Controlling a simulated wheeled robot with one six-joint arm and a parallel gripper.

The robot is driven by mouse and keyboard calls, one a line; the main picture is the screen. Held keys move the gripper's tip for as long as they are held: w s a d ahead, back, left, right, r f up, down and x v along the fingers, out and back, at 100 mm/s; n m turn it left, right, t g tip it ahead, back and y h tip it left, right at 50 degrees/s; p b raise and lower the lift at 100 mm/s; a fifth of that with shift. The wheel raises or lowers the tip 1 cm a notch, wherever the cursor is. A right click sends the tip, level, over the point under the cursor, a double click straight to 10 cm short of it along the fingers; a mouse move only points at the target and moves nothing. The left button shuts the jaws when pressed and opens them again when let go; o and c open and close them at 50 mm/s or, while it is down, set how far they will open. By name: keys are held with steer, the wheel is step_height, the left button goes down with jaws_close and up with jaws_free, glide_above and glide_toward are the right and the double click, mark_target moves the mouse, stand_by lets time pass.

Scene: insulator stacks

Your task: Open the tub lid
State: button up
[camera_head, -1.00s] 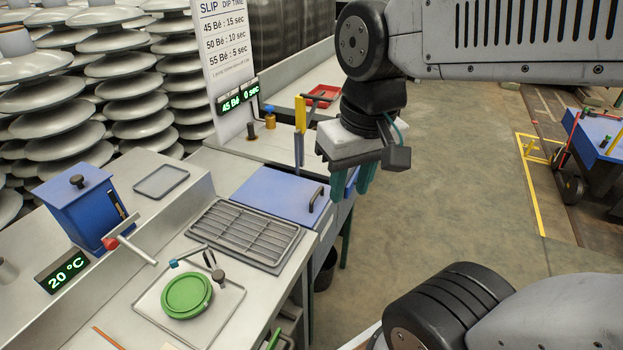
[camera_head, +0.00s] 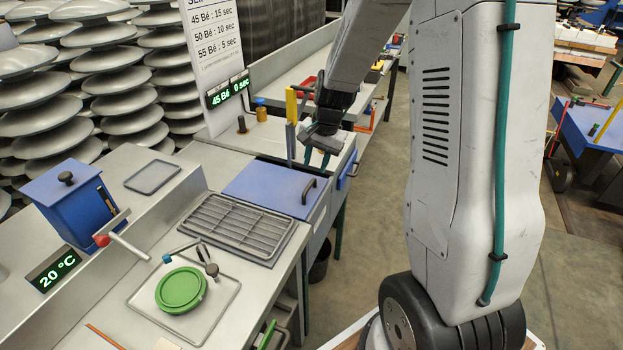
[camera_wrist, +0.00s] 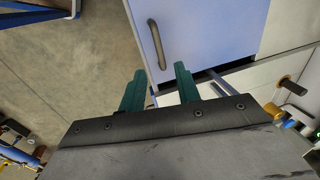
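The tub's blue lid (camera_head: 262,186) lies flat and closed at the back right of the bench. Its dark bar handle (camera_head: 308,190) stands near the lid's right edge. In the wrist view the lid (camera_wrist: 205,30) and its handle (camera_wrist: 156,45) are ahead of my fingers. My gripper (camera_head: 318,158) is beyond the lid's far right corner, above the bench edge. Its two green fingers show apart and empty in the wrist view (camera_wrist: 158,92), with the handle just beyond them and not between them.
A yellow-handled tool (camera_head: 291,118) stands upright at the lid's far edge, close to my gripper. A metal grate (camera_head: 238,226) lies in front of the lid. A sign with a green display (camera_head: 228,92) stands behind. Floor to the right is open.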

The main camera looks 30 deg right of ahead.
mark_target(310, 184)
steer(key=f, duration=0.4)
steer(key=w+f, duration=0.1)
steer(key=f, duration=0.1)
steer(key=shift+a+f, duration=0.3)
steer(key=shift+a, duration=0.1)
jaws_close()
